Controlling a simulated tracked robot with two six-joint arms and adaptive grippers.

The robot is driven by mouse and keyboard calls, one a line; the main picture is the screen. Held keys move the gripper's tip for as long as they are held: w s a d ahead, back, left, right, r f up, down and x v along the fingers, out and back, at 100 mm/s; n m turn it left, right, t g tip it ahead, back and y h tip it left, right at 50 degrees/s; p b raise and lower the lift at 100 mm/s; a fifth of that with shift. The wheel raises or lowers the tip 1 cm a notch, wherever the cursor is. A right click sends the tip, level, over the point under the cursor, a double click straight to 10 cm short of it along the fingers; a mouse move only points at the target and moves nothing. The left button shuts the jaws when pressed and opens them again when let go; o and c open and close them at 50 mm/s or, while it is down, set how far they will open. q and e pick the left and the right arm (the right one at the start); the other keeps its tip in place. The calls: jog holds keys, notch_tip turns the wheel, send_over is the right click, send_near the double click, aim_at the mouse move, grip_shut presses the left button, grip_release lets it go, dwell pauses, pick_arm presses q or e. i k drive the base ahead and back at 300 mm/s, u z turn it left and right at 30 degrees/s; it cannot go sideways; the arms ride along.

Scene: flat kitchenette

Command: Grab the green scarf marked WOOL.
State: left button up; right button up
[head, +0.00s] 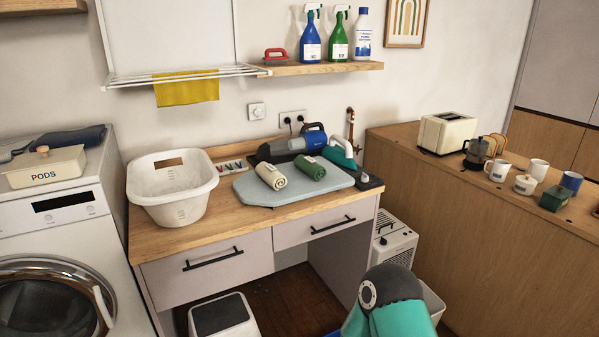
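A rolled green scarf (309,167) lies on a pale blue-grey ironing pad (333,184) on the wooden counter. It has a small light label whose text is too small to read. A rolled cream scarf (270,176) lies just left of it, also with a small label. Neither gripper shows in the head view. A teal and dark grey part at the bottom is a link of my own arm, and its gripper is out of sight.
A white laundry basket (173,198) stands left of the pad. A blue-grey handheld appliance (303,142) and a teal-and-white iron (339,152) sit close behind the scarves. A washing machine (55,235) stands at left. The counter's front strip (265,222) is clear.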

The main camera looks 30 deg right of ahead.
aim_at(308, 166)
jog(key=k, duration=0.9)
jog(key=z, duration=0.4)
jog(key=i, duration=0.75)
jog(key=z, duration=0.8)
jog(key=i, duration=1.45)
jog(key=u, duration=0.7)
